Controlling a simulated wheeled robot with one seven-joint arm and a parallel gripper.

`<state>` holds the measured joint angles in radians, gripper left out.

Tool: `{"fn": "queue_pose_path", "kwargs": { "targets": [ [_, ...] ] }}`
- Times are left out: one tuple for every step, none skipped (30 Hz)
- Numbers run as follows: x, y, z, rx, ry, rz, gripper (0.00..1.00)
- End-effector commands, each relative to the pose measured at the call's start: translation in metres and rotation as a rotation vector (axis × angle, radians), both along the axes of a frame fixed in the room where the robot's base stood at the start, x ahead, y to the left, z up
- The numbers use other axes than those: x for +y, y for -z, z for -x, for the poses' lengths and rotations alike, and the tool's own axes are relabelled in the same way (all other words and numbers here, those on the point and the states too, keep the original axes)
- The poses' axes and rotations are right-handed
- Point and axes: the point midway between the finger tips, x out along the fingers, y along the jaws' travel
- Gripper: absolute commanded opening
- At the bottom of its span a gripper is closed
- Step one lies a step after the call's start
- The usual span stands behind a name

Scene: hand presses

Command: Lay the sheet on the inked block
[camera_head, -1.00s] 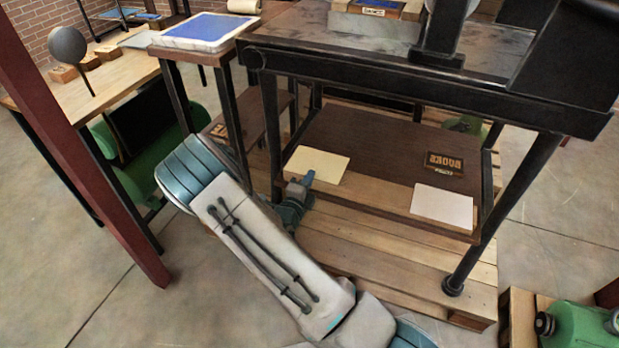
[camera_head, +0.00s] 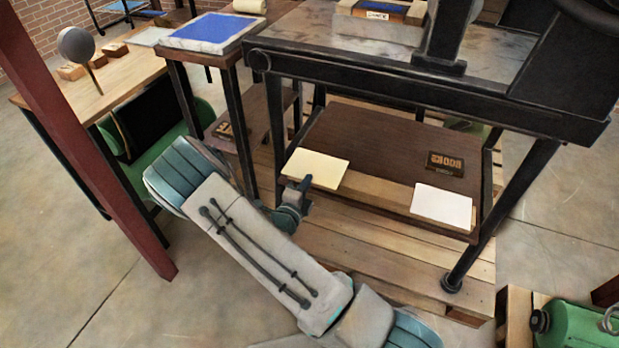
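A cream sheet (camera_head: 318,169) lies flat at the front left of the press's lower shelf. A white sheet (camera_head: 441,205) lies at the shelf's front right. A dark block with raised tan letters (camera_head: 445,163) lies behind the white sheet. Another block (camera_head: 377,14) with a label and a blue top sits on the press bed at the top edge, partly cut off.
The press bed (camera_head: 310,38) with its dark frame stands over the lower shelf (camera_head: 375,138), and a black leg (camera_head: 505,215) stands at right. A side table at left holds a blue inked slab (camera_head: 213,27). A dark red post (camera_head: 92,140) stands at left.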

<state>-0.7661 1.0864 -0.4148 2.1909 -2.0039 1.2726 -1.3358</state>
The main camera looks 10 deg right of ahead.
Motion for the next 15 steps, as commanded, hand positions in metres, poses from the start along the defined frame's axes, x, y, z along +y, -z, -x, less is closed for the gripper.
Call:
{"fn": "queue_pose_path", "kwargs": {
  "targets": [
    [0.002, -0.004, 0.003, 0.001, -0.001, 0.001, 0.00],
    [0.003, -0.005, 0.004, 0.001, 0.000, 0.001, 0.00],
    [0.004, -0.006, 0.006, 0.001, 0.000, 0.001, 0.00],
    [0.006, -0.006, 0.008, 0.001, 0.000, 0.001, 0.00],
    [0.007, -0.007, 0.009, 0.001, -0.001, 0.000, 0.00],
    [0.008, -0.008, 0.011, 0.001, -0.001, 0.001, 0.00],
    [0.010, -0.009, 0.013, 0.001, -0.001, 0.001, 0.00],
    [0.011, -0.010, 0.015, 0.001, 0.000, 0.001, 0.00],
    [0.012, -0.011, 0.017, 0.001, 0.000, 0.001, 0.00],
    [0.013, -0.012, 0.018, 0.001, -0.001, 0.001, 0.00],
    [0.014, -0.012, 0.020, 0.001, -0.001, 0.001, 0.00],
    [0.015, -0.013, 0.021, 0.001, -0.001, 0.001, 0.00],
    [0.015, -0.013, 0.022, 0.001, 0.000, 0.001, 0.00],
    [0.016, -0.013, 0.023, 0.001, 0.000, 0.001, 0.00],
    [0.016, -0.013, 0.023, 0.000, 0.000, 0.000, 0.00]
  ]
}}
